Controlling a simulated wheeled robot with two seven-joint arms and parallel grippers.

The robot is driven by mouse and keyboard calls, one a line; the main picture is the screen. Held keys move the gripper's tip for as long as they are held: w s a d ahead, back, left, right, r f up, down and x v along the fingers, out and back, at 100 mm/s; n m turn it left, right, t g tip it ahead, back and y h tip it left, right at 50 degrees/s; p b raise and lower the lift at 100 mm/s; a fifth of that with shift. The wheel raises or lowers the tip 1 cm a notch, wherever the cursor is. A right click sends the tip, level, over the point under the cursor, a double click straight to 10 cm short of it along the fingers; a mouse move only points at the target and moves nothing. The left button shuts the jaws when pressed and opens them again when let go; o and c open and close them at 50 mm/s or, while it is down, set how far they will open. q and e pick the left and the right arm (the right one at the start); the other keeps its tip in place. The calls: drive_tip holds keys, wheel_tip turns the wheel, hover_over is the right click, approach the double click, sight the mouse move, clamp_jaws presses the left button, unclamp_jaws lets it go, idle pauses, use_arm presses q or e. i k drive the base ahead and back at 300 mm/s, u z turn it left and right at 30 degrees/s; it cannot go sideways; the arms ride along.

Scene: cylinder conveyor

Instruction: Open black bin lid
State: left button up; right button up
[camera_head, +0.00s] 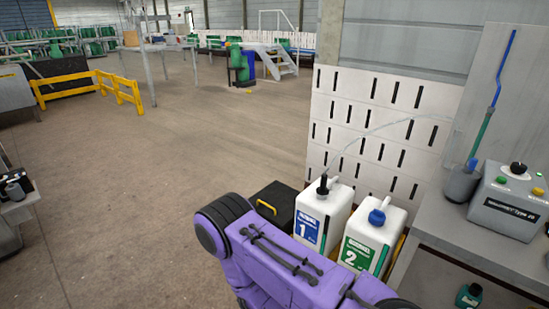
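The black bin (281,195) stands on the floor just beyond my purple arm, left of two white canisters. Its dark top looks flat and shut. A yellow handle (266,207) shows on its near left side. My purple arm crosses the bottom centre and hides the bin's lower part. Neither of my grippers can be made out in the head view, so I cannot see whether either touches the bin.
White canister 1 (325,211) and canister 2 (372,237) stand right of the bin, against a slotted white wall panel (370,125). Open floor (150,190) lies left.

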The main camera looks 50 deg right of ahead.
sight(276, 201)
drive_tip(key=z, duration=0.6)
drive_tip(key=i, duration=1.15)
drive_tip(key=z, duration=1.7)
drive_tip(key=i, duration=0.7)
drive_tip(key=z, duration=0.6)
